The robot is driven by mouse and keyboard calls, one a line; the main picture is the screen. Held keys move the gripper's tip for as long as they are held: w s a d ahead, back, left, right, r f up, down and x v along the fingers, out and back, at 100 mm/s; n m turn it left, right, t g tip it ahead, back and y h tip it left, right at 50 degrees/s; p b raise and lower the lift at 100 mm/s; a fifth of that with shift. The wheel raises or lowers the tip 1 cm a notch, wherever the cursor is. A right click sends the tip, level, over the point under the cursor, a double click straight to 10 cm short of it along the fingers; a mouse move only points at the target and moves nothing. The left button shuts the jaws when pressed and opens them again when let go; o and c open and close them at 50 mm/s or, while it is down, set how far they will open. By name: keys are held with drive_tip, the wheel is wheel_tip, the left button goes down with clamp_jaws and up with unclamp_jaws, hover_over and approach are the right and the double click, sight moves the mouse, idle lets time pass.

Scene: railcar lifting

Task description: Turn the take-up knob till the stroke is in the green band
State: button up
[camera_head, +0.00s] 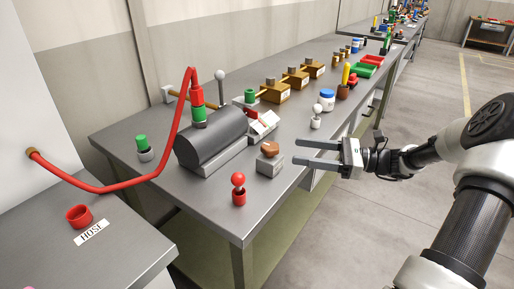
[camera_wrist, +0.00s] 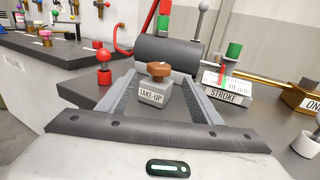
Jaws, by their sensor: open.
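The take-up knob (camera_head: 269,148) is a brown knob on a grey block near the front edge of the bench. In the wrist view the brown knob (camera_wrist: 160,69) tops a block with a TAKE-UP label (camera_wrist: 151,97). My gripper (camera_head: 316,152) is open and empty, its two fingers pointing at the knob from the right and apart from it. In the wrist view the knob shows between the fingertips (camera_wrist: 163,80), beyond them. The stroke gauge (camera_head: 263,125) is a tilted white plate behind the knob. Its STROKE label (camera_wrist: 223,97) shows in the wrist view; the pointer reading is too small to tell.
A red ball-topped lever (camera_head: 238,190) stands at the front left. A white ball-topped lever (camera_head: 316,116) stands behind my gripper. Open floor lies to the right.

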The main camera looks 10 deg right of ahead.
sight(270, 151)
drive_tip(key=b+x, duration=0.2)
drive_tip(key=x, duration=1.2)
drive_tip(key=shift+d, duration=0.1)
drive_tip(key=shift+c, duration=0.3)
drive_tip(key=c, duration=1)
